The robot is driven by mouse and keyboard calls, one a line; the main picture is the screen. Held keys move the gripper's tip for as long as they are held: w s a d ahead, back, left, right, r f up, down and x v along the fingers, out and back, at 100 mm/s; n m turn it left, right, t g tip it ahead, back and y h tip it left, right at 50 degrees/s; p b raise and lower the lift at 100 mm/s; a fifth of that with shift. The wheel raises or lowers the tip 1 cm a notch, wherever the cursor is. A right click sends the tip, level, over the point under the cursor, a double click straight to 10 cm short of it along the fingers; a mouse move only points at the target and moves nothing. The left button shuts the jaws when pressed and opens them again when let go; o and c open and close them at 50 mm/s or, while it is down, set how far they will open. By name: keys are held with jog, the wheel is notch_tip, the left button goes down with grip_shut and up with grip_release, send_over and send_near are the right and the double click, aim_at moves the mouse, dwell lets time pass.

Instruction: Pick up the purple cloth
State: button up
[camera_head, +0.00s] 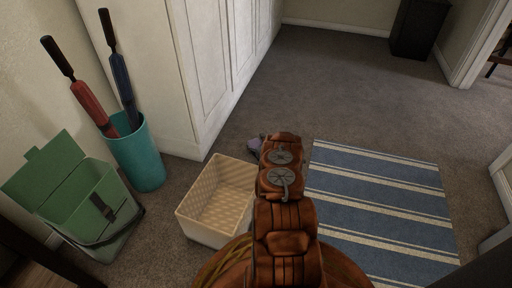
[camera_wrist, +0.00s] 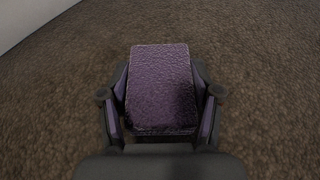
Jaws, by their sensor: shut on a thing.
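The purple cloth (camera_wrist: 160,85) is a folded, textured block between the two fingers of my gripper (camera_wrist: 161,100) in the wrist view. The fingers touch its left and right sides, and my gripper is shut on it. In the head view only a small bit of purple-grey (camera_head: 254,146) shows at the left of my arm's end; my arm hides the rest. I cannot tell from these views whether the cloth is clear of the carpet.
A cream basket (camera_head: 186,226) stands left of my arm. Further left are a teal umbrella stand (camera_head: 138,160) with two umbrellas and an open green bin (camera_head: 100,235). A white cabinet (camera_head: 205,70) stands behind. A blue striped rug (camera_head: 385,210) lies right.

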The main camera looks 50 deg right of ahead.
aim_at(256, 144)
jog(key=shift+r, duration=0.15)
jog(key=shift+c, duration=0.3)
notch_tip(256, 144, up, 10)
jog(key=p, duration=0.4)
jog(key=shift+p, duration=0.35)
jog(key=shift+s, duration=0.1)
